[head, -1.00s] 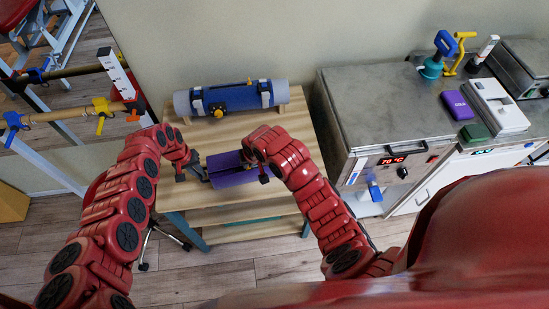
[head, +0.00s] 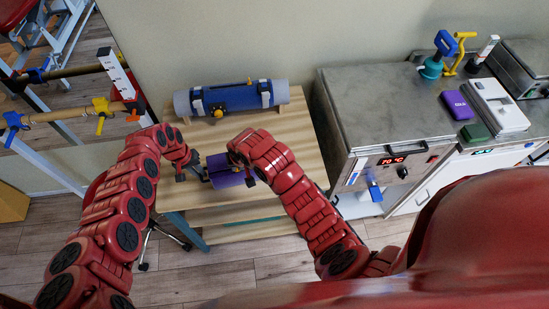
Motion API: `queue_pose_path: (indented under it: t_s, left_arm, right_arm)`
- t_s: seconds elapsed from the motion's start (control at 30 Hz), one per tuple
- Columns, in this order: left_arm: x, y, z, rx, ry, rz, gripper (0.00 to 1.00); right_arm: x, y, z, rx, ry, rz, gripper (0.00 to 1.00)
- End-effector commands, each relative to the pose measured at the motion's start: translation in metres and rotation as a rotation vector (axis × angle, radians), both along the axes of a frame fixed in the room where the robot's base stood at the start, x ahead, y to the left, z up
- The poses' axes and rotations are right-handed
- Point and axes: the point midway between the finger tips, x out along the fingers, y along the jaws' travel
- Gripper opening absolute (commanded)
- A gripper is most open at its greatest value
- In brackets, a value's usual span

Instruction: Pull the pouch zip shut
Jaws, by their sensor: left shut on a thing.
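The purple pouch (head: 221,181) lies on the wooden table near its front edge. A dark strip runs along its top; the zip itself is too small to make out. My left gripper (head: 202,173) is shut on the pouch's left end. My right gripper (head: 243,172) is over the right part of the pouch. Its fingers are small and partly hidden by my arm, so I cannot tell whether they are open or hold the zip's puller. My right forearm hides some of the pouch's right end.
A blue roll with straps and a yellow knob (head: 218,109) lies at the back of the wooden table (head: 294,140). A metal-topped cabinet (head: 380,100) stands close on the right. Bare table top lies between roll and pouch.

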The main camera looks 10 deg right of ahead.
Motion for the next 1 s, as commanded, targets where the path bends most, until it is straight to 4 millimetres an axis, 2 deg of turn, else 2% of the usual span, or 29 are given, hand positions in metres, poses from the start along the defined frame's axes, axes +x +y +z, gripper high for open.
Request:
queue_pose_path:
  t_s: [0.03, 0.2, 0.53, 1.0]
  left_arm:
    - [0.0, -0.001, 0.0, -0.001, 0.0, 0.0, 0.0]
    - [0.0, 0.0, 0.0, 0.0, 0.0, 0.0, 0.0]
    - [0.0, 0.001, 0.0, 0.001, 0.0, 0.0, 0.0]
    - [0.0, 0.001, 0.0, 0.001, -0.001, 0.001, 0.0]
  right_arm:
    - [0.0, 0.0, 0.0, 0.0, 0.0, 0.0, 0.25]
    - [0.0, -0.001, 0.0, -0.001, -0.001, 0.0, 0.53]
    - [0.001, -0.001, 0.003, -0.001, -0.003, -0.001, 0.53]
    - [0.001, 0.0, 0.044, 0.001, -0.004, 0.001, 0.53]
